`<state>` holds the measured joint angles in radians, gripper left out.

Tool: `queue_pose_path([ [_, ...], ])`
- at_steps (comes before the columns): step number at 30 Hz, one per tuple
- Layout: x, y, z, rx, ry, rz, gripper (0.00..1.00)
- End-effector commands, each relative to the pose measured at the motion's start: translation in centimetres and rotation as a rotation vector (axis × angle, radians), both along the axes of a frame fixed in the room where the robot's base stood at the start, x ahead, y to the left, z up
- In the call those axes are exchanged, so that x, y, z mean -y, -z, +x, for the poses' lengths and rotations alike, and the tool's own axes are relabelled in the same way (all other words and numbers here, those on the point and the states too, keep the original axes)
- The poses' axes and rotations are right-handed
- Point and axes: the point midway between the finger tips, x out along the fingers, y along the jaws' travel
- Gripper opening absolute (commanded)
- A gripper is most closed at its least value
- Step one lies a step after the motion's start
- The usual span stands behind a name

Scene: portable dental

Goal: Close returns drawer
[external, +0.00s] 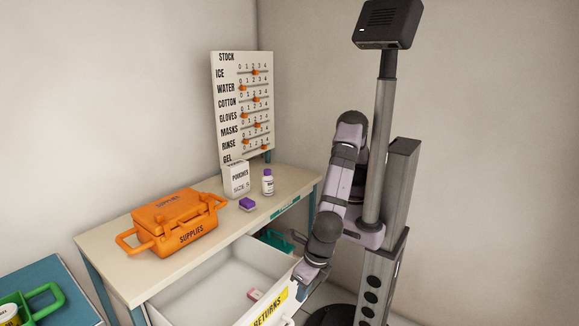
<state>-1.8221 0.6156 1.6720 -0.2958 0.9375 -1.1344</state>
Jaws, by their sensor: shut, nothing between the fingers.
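The returns drawer (200,292) is white and pulled out from under the table, its inside open to view. Its front panel carries a yellow RETURNS label (269,308) and is partly cut off by the picture's bottom edge. A small pink and white item (256,295) lies in the drawer. My gripper (299,290) is at the right end of the drawer's front, pointing down, with nothing held. The fingertips are small and dark here, and whether they touch the front panel is hard to tell.
On the table (120,262) stand an orange SUPPLIES case (178,222), a white box (236,180), a white bottle (268,182) and a purple item (247,204). A STOCK board (243,105) stands behind. Green items (275,240) show beneath the tabletop. A green-handled container (40,300) is lower left.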

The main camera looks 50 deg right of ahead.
Motion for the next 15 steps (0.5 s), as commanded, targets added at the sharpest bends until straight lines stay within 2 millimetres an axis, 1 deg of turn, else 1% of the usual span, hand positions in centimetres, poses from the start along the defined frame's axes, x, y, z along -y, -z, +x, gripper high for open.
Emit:
queue_pose_path([
  [1,0.1,1.0,0.3,0.001,0.002,-0.006,0.00],
  [3,0.2,2.3,0.6,0.002,0.002,-0.006,0.00],
  [10,0.1,6.2,1.6,0.001,0.002,-0.004,0.00],
  [15,0.1,6.0,3.8,-0.001,0.004,0.000,0.00],
])
